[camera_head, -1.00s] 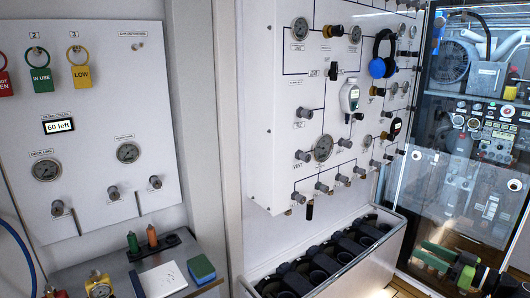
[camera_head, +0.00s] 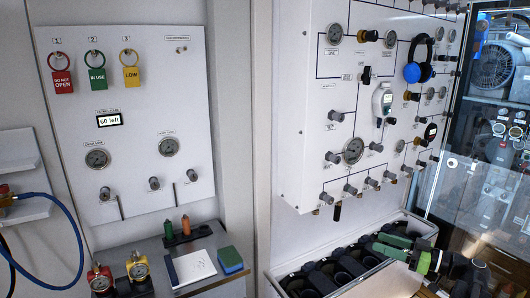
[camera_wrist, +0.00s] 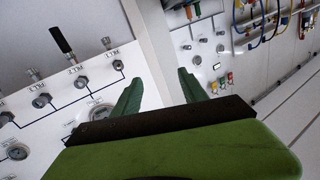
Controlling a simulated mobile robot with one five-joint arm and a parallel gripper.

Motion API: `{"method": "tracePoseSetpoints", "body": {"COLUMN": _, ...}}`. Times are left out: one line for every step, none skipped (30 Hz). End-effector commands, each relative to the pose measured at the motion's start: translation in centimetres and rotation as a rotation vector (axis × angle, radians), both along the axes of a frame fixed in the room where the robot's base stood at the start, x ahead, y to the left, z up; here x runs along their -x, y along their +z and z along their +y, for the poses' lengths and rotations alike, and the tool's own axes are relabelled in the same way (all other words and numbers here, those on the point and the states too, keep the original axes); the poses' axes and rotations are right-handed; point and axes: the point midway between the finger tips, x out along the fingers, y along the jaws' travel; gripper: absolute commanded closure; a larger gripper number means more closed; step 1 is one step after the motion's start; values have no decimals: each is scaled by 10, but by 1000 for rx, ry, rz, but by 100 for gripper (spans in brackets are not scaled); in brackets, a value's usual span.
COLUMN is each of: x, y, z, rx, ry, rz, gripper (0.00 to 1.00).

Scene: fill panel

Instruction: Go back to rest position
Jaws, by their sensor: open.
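My gripper (camera_head: 378,244) shows at the lower right of the head view, with green fingers pointing left. It appears in front of the right end of the black-lined bin; I cannot tell its height above it. In the wrist view my gripper (camera_wrist: 160,92) has its two green fingers spread apart with nothing between them. No object is held.
A white gauge panel (camera_head: 300,100) with knobs stands behind the bin (camera_head: 278,270). A left panel (camera_head: 140,70) carries red, green and yellow tags. Below it is a grey bench (camera_head: 150,255) with gauges, a notepad and a sponge. A glass cabinet (camera_head: 480,190) stands right.

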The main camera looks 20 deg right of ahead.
Motion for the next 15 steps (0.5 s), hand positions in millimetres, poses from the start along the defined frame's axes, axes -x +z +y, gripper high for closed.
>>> {"method": "tracePoseSetpoints", "body": {"x": -20, "y": 0, "z": 32, "rx": 9, "ry": 61, "rz": 15, "gripper": 49}}
{"method": "tracePoseSetpoints", "body": {"x": -32, "y": -2, "z": 52, "rx": 18, "ry": 98, "rz": 27, "gripper": 49}}
{"method": "tracePoseSetpoints", "body": {"x": -47, "y": -6, "z": 82, "rx": 34, "ry": 153, "rz": 49, "gripper": 49}}
{"method": "tracePoseSetpoints", "body": {"x": -58, "y": -10, "z": 106, "rx": 48, "ry": 195, "rz": 71, "gripper": 49}}
{"method": "tracePoseSetpoints", "body": {"x": -67, "y": -15, "z": 131, "rx": 63, "ry": 237, "rz": 95, "gripper": 49}}
{"method": "tracePoseSetpoints", "body": {"x": -78, "y": -22, "z": 164, "rx": 83, "ry": 292, "rz": 134, "gripper": 49}}
{"method": "tracePoseSetpoints", "body": {"x": -85, "y": -28, "z": 189, "rx": 98, "ry": 333, "rz": 170, "gripper": 49}}
{"method": "tracePoseSetpoints", "body": {"x": -90, "y": -35, "z": 214, "rx": 116, "ry": 372, "rz": 207, "gripper": 49}}
{"method": "tracePoseSetpoints", "body": {"x": -95, "y": -45, "z": 248, "rx": 141, "ry": 422, "rz": 265, "gripper": 49}}
{"method": "tracePoseSetpoints", "body": {"x": -97, "y": -53, "z": 273, "rx": 162, "ry": 457, "rz": 312, "gripper": 49}}
{"method": "tracePoseSetpoints", "body": {"x": -97, "y": -61, "z": 298, "rx": 185, "ry": 491, "rz": 363, "gripper": 49}}
{"method": "tracePoseSetpoints", "body": {"x": -96, "y": -73, "z": 329, "rx": 221, "ry": 528, "rz": 433, "gripper": 49}}
{"method": "tracePoseSetpoints", "body": {"x": -94, "y": -81, "z": 350, "rx": 248, "ry": 550, "rz": 487, "gripper": 49}}
{"method": "tracePoseSetpoints", "body": {"x": -91, "y": -90, "z": 369, "rx": 277, "ry": 568, "rz": 541, "gripper": 49}}
{"method": "tracePoseSetpoints", "body": {"x": -86, "y": -101, "z": 391, "rx": 315, "ry": 583, "rz": 611, "gripper": 49}}
